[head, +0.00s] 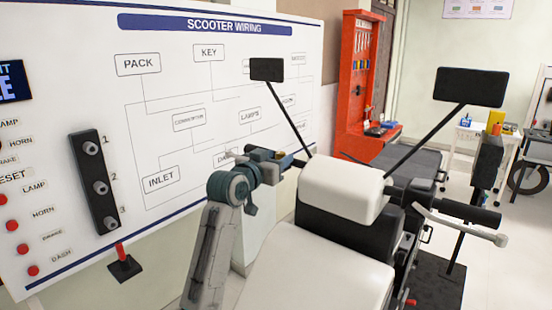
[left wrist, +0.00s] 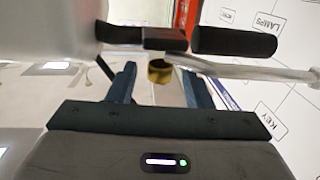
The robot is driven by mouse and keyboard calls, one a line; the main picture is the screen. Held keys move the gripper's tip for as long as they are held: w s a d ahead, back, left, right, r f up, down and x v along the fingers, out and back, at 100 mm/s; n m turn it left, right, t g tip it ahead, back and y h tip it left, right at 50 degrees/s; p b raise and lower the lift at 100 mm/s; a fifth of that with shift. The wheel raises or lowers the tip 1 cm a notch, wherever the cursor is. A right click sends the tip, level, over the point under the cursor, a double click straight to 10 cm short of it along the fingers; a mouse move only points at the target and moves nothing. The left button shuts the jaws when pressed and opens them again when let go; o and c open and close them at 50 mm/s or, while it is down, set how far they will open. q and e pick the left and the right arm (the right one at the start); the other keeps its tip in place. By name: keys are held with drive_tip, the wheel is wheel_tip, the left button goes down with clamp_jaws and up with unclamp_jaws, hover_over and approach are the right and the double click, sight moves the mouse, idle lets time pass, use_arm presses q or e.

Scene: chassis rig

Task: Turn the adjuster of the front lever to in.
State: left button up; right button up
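The left wrist view shows a brass-coloured adjuster (left wrist: 160,71) at the inner end of a silver lever (left wrist: 250,70), below a black handlebar grip (left wrist: 235,41). My left gripper (left wrist: 160,82) is open, its two blue fingers apart with the adjuster showing between their tips. I see no clear contact, and the depth between fingers and adjuster is hard to judge. In the head view my left gripper (head: 285,160) is at the left side of the scooter's handlebar; the adjuster cannot be made out there. My right gripper is not in view.
The scooter's white front cover (head: 342,187) and two mirrors on black stalks (head: 267,70) (head: 468,87) stand close to my left arm. A wiring board (head: 215,100) with a switch block (head: 97,181) is on the left. A red tool rack (head: 358,85) stands behind.

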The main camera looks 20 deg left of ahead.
use_arm(q)
drive_tip(key=c, duration=0.9)
drive_tip(key=shift+a+f+m+g+h+b, duration=0.1)
drive_tip(key=shift+m+g+h+b, duration=0.1)
drive_tip(key=shift+m+h, duration=0.25)
drive_tip(key=shift+a+m+g+h+b, duration=0.15)
drive_tip(key=shift+m+h, duration=0.1)
drive_tip(key=shift+h, duration=0.4)
drive_tip(key=m+g+h+b, duration=0.1)
drive_tip(key=h, duration=0.1)
drive_tip(key=m+g+h+b, duration=0.1)
drive_tip(key=m+h+b, duration=0.1)
drive_tip(key=shift+w+a, duration=0.15)
drive_tip(key=shift+w, duration=0.05)
drive_tip(key=o, duration=1)
